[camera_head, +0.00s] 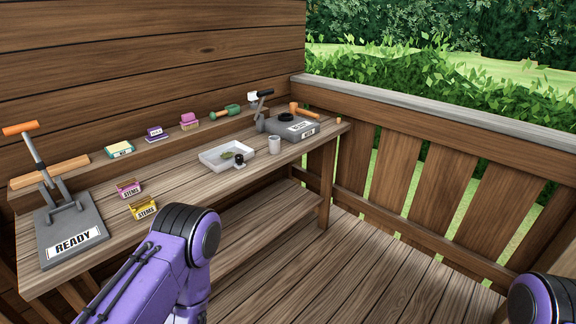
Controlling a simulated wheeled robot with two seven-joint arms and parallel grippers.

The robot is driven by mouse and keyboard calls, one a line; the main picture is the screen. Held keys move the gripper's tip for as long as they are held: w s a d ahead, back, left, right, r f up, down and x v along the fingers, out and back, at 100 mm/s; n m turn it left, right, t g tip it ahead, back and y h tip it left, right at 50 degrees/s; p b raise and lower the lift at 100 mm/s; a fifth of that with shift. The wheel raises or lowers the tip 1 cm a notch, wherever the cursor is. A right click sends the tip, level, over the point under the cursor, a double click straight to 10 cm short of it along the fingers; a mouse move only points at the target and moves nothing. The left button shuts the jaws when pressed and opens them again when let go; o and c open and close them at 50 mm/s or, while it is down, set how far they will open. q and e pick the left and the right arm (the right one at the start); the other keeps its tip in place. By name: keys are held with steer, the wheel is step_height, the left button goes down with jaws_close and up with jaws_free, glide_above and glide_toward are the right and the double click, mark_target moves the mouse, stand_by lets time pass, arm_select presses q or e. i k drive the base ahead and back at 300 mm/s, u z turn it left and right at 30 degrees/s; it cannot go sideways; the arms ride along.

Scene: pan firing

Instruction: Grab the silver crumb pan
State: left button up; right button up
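A shallow, pale silver-grey square tray (212,161) lies on the wooden bench, right of its middle. It is the thing that looks most like the silver crumb pan, though I cannot tell for certain. A small dark green clump (228,155) and a small black object (239,160) show at its inside and front edge. Only a purple link of my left arm shows at the bottom, in front of the bench. A bit of my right arm shows at the lower right edge. Neither gripper is in view.
The bench (185,178) stands against a plank wall. A grey READY press (72,232) is at its left; pink (128,188) and yellow (143,209) STEMS boxes stand nearby. A railing (420,104) bounds the deck.

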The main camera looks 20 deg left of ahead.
mark_target(221, 158)
steer(key=z, duration=0.6)
steer(key=i, duration=1.2)
steer(key=u, duration=0.5)
